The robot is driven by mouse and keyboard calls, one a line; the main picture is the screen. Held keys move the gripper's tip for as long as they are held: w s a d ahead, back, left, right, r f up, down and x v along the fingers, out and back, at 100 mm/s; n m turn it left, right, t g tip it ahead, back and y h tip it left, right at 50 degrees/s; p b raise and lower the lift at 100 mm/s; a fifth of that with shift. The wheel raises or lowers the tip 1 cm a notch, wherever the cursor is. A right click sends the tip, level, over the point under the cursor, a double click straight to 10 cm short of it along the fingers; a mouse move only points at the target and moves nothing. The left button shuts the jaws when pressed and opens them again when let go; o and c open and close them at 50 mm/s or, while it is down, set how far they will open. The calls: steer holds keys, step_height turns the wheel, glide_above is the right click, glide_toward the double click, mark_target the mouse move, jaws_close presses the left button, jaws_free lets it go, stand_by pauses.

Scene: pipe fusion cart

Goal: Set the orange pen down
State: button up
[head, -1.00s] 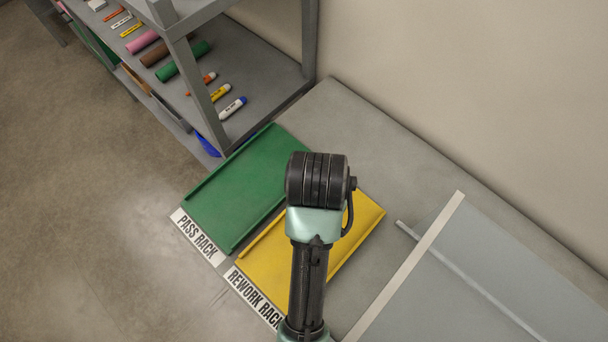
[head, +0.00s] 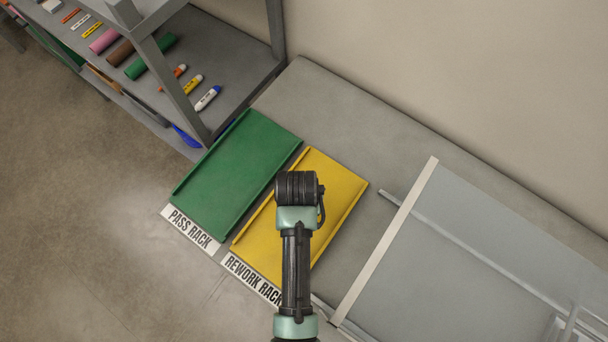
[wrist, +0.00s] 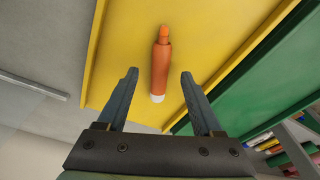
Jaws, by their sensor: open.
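The orange pen (wrist: 160,62) has an orange tip and a white end. In the wrist view it lies on the yellow rework rack (wrist: 125,50), with its white end toward my gripper. My gripper (wrist: 159,75) is open, with one finger on each side of the pen's line and a visible gap on both sides. In the head view my arm's end is over the yellow rework rack (head: 335,185) and hides the pen.
The green pass rack (head: 235,170) is beside the yellow rack. A grey shelf (head: 235,70) at upper left holds several pens and rolls, including another orange pen (head: 174,76). A clear panel with a pale edge (head: 385,240) stands to the right. Bare grey bench lies behind the racks.

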steer(key=shift+w+d+f, duration=0.1)
steer(key=shift+w+f, duration=0.1)
steer(key=shift+f, duration=0.55)
jaws_close()
steer(key=shift+r, duration=0.2)
